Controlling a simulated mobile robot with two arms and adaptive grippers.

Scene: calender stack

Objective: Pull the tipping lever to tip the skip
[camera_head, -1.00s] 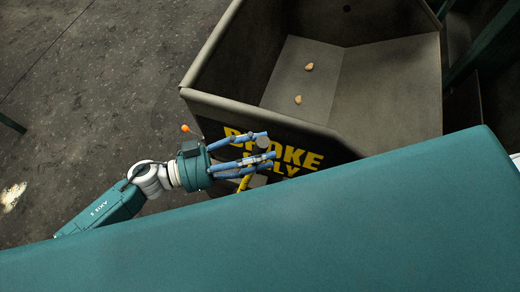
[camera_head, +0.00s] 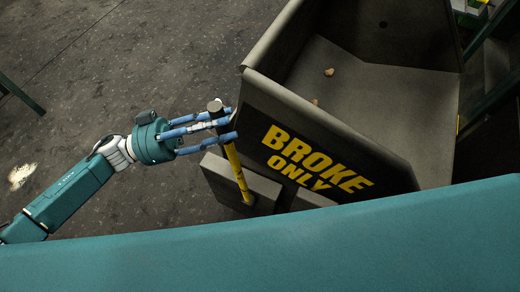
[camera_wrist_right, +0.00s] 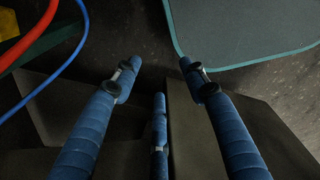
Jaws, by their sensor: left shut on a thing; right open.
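My left gripper (camera_head: 228,125) comes in from the left in the head view. Its blue fingers are shut on the tipping lever (camera_head: 235,165), a yellow and black bar with a dark knob at its top. The lever leans left from a grey block at its foot. The dark skip (camera_head: 360,165) marked BROKE ONLY stands right of the lever, its lettered front face showing broadly. My right gripper (camera_wrist_right: 160,72) shows only in the right wrist view. Its blue fingers are spread apart with nothing between them.
Small pale lumps (camera_head: 329,72) lie in the skip. A teal surface (camera_head: 270,235) crosses the bottom of the head view. The floor (camera_head: 100,90) at the left is mostly clear. Red (camera_wrist_right: 32,50) and blue cables show in the right wrist view.

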